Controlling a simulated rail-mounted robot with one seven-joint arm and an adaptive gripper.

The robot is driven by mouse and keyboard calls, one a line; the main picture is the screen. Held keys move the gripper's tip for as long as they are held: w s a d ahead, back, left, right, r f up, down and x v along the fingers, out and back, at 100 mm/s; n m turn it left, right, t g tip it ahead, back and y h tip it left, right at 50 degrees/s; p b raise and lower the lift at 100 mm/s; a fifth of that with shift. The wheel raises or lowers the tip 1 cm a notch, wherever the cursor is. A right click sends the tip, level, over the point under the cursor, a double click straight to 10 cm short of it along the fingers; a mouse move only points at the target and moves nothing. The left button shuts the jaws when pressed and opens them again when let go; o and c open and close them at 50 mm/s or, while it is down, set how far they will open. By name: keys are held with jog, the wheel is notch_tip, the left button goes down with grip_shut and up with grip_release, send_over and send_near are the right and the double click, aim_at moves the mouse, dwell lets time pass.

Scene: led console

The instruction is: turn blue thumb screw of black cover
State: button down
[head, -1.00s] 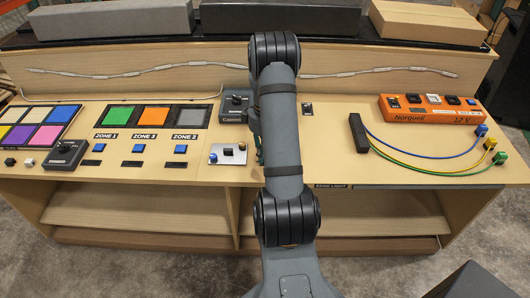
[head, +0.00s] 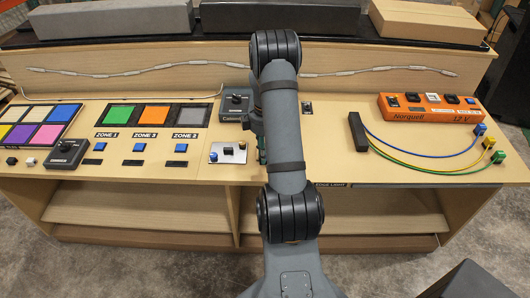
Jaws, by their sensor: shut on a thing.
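A silver plate (head: 237,157) lies on the console, just left of my arm. A small black cover (head: 228,151) sits at its middle. A blue thumb screw (head: 214,156) shows at the left of the plate, and a small yellow part (head: 243,146) at its right. My gripper (head: 262,154) is mostly hidden behind my own arm, and only a dark sliver shows beside the plate's right edge. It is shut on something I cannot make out. The blue screw shows uncovered, with a gap between it and the visible part of my gripper.
A dark control box (head: 236,103) stands behind the plate. Blue buttons (head: 139,148) and coloured zone panels (head: 153,116) lie to the left. An orange power box (head: 430,107) and a black block (head: 357,131) with coloured cables are to the right. The right front surface is mostly clear.

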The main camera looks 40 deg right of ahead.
jog(key=shift+f, duration=0.1)
jog(key=c, duration=1.6)
grip_release()
jog(key=shift+o, duration=0.2)
jog(key=shift+w, duration=0.1)
notch_tip(320, 180, up, 12)
notch_tip(320, 180, down, 12)
